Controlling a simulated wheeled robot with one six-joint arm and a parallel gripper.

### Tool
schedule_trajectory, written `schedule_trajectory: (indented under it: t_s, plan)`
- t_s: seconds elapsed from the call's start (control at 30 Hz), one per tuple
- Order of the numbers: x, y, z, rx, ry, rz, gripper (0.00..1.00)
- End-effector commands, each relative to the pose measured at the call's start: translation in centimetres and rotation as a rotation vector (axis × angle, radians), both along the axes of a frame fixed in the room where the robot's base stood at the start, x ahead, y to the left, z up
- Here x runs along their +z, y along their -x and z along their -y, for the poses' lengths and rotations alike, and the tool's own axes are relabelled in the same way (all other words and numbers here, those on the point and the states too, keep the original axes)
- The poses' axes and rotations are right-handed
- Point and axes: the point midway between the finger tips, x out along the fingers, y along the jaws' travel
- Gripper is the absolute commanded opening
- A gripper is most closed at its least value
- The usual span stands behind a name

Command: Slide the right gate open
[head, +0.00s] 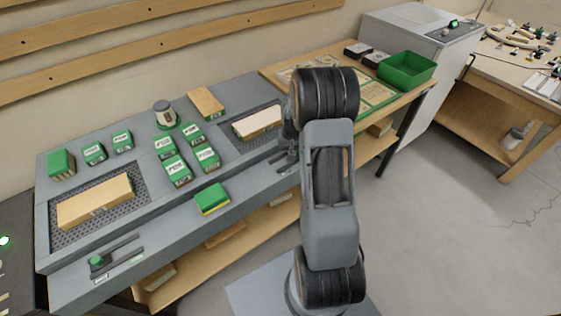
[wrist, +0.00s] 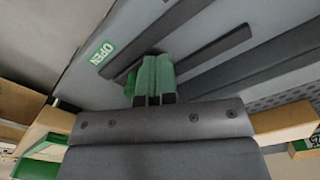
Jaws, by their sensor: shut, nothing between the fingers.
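The right gate's sliding handle shows in the wrist view as a green knob (wrist: 154,72) beside dark bars (wrist: 205,52) on the grey bench front. A green OPEN label (wrist: 103,52) lies up and left of the knob. My gripper (wrist: 155,99) is shut with nothing held; its fingertips are right at the knob's near side, touching or almost touching it. In the head view my arm hides the knob and most of the gripper (head: 287,155). A wooden block (head: 257,121) lies on the right perforated panel (head: 232,138).
The left panel holds another wooden block (head: 95,202), with its own green-knobbed slider (head: 97,261) at the front. Several green-and-white boxes stand mid-bench, with a green-and-yellow block (head: 212,198) near the front edge. A green bin (head: 407,70) stands on the table to the right.

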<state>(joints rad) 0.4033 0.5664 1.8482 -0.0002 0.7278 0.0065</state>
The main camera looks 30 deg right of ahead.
Motion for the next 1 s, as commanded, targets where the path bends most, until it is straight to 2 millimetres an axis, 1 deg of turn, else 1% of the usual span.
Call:
schedule_trajectory:
  t_s: [0.27,0.43,1.0]
  plan:
    - [0.1,0.1,-0.9,0.001,0.001,0.002,0.0]
    - [0.9,0.1,-0.9,0.0,0.001,0.002,0.0]
    - [6.8,0.1,-0.9,0.0,0.001,0.002,0.0]
